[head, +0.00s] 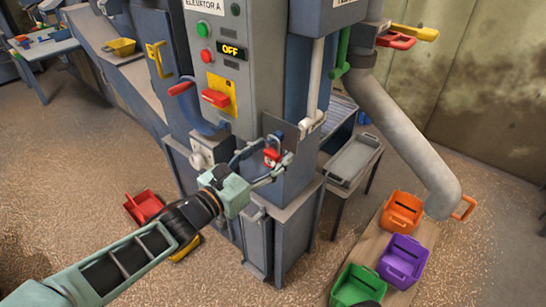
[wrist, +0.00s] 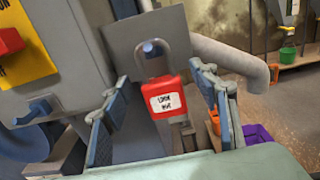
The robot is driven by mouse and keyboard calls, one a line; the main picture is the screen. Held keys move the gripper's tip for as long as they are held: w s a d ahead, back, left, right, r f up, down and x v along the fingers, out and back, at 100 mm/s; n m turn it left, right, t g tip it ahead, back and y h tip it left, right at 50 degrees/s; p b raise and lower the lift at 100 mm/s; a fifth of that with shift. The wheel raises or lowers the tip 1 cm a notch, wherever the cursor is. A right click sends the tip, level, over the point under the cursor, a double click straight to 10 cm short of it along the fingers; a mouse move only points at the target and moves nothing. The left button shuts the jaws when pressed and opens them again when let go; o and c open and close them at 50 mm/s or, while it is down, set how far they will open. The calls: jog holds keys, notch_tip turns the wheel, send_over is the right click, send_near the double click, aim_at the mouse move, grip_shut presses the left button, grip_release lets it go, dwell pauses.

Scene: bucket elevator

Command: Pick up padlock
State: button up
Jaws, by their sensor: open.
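The padlock (head: 271,155) has a red body with a white label and a grey shackle. In the wrist view the padlock (wrist: 164,98) hangs upright by its shackle from a blue peg (wrist: 149,47) on a grey plate (wrist: 120,45). My gripper (head: 264,157) is open at the machine's front corner. In the wrist view my gripper's fingers (wrist: 160,101) stand one on each side of the padlock, with a gap on both sides. The label's small print is hard to read.
The grey control cabinet (head: 258,75) marked Elevator A reads OFF and has a red switch (head: 215,98). A grey tray (head: 352,160) stands to the right. Orange (head: 402,211), purple (head: 402,261) and green (head: 357,287) bins sit at the lower right near a grey pipe (head: 405,130).

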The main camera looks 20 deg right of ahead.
jog(key=shift+w+d, duration=0.1)
jog(key=shift+d, duration=0.05)
jog(key=c, duration=1.3)
jog(key=shift+r, duration=0.15)
